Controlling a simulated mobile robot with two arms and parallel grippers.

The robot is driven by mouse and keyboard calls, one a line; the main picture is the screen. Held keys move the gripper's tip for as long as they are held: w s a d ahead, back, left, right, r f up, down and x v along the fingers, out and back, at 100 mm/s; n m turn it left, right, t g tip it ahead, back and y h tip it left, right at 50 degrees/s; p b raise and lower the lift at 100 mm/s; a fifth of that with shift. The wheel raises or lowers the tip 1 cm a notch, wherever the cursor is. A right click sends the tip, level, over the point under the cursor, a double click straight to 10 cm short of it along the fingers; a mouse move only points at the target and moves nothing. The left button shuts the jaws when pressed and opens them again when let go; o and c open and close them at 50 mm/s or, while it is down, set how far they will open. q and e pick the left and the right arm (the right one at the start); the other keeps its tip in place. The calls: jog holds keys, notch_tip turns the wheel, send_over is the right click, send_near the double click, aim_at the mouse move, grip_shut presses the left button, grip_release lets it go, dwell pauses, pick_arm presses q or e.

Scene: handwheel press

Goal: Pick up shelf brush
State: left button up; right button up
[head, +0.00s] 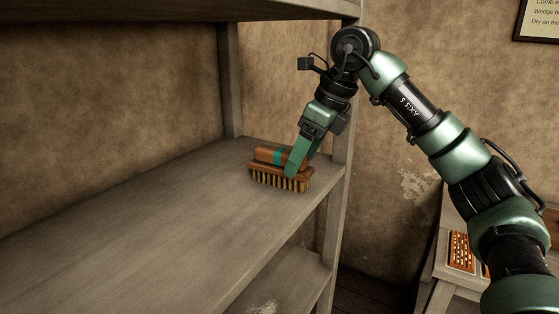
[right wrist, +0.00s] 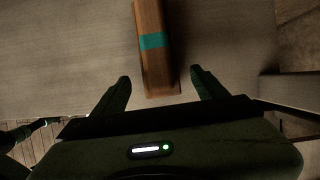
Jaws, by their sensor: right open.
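The shelf brush (head: 267,176) lies on the grey wooden shelf (head: 150,220), near its right end, bristles down. It has a brown wooden back with a teal band. My right gripper (head: 300,165) is at the right end of the brush and hides part of it in the head view. In the right wrist view the brush (right wrist: 155,65) points toward the gap between the fingers. The right gripper (right wrist: 160,88) is open, one finger to each side of the brush's near end, with space on both sides. My left gripper is not in view.
A shelf post (head: 340,170) stands close behind and right of my right gripper. Another post (head: 230,80) stands at the back, and an upper board (head: 180,10) hangs over the shelf. The left part of the shelf is clear. A side table (head: 445,245) is at right.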

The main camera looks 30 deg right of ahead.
aim_at(283, 151)
jog(key=shift+w+a, duration=0.5)
jog(key=shift+w, duration=0.25)
jog(key=shift+w+a+p, duration=0.15)
jog(key=shift+w+p, duration=0.05)
jog(key=shift+p, duration=0.1)
jog(key=shift+w+a+r+p, duration=0.2)
jog(key=shift+w+a+p, duration=0.5)
jog(key=shift+w, duration=0.25)
jog(key=x, duration=0.2)
jog(key=shift+w+a+f, duration=0.2)
jog(key=shift+w+f, duration=0.05)
jog(key=shift+w, duration=0.15)
jog(key=shift+w+a+f, duration=0.1)
jog(key=shift+w+f, duration=0.05)
jog(key=shift+f, duration=0.3)
jog(key=shift+f, duration=0.2)
